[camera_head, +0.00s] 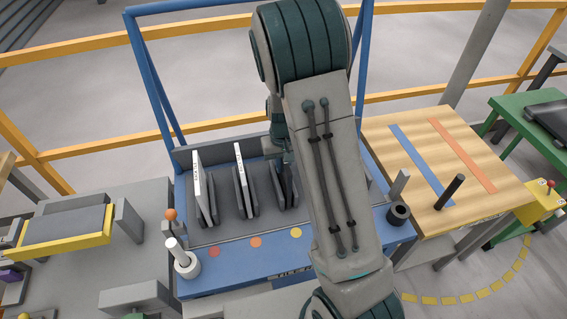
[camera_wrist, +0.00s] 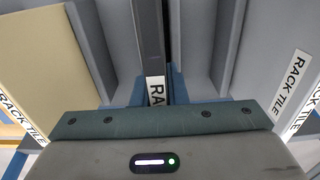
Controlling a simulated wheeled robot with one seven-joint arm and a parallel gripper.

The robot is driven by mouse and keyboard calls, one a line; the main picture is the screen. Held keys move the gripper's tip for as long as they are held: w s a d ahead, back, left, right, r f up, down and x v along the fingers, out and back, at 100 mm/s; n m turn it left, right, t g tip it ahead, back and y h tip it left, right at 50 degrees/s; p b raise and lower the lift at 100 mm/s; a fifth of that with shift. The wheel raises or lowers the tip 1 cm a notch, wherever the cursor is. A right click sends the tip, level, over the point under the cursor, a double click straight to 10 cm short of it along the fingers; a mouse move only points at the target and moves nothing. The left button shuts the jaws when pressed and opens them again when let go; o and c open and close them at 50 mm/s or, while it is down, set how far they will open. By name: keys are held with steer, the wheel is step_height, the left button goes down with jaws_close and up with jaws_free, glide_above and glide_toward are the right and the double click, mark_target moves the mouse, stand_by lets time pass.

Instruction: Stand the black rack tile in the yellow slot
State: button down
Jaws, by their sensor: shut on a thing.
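The black rack tile (camera_wrist: 148,35) is upright and edge-on in the wrist view, with part of its white label showing. My gripper (camera_head: 279,143) is shut on it, above the rack's right-hand slot. In the head view the tile (camera_head: 287,182) shows as a dark strip between grey dividers, partly hidden by my arm. The yellow dot (camera_head: 296,233) on the blue front ledge marks this slot. I cannot tell whether the tile's lower edge touches the slot floor.
Two pale labelled tiles, one on the left (camera_head: 201,190) and one in the middle (camera_head: 241,172), stand in the other slots, near red and orange dots. A wooden table (camera_head: 480,185) is at right.

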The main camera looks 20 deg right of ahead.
steer(key=shift+f, duration=0.2)
steer(key=c, duration=1.5)
jaws_free()
steer(key=shift+r, duration=0.1)
steer(key=shift+o, duration=0.2)
steer(key=shift+r, duration=0.1)
step_height(320, 180, up, 12)
steer(key=shift+f+b, duration=0.2)
steer(key=shift+b, duration=0.3)
steer(key=shift+s+r, duration=0.1)
steer(key=shift+r, duration=0.2)
steer(key=s+r+t, duration=0.1)
steer(key=s+r, duration=0.3)
steer(key=s, duration=0.6)
steer(key=s+r+t, duration=0.2)
steer(key=s+r, duration=0.2)
steer(key=s, duration=0.7)
steer(key=shift+r+t, duration=0.2)
steer(key=shift+t, duration=0.1)
steer(key=shift+d, duration=0.1)
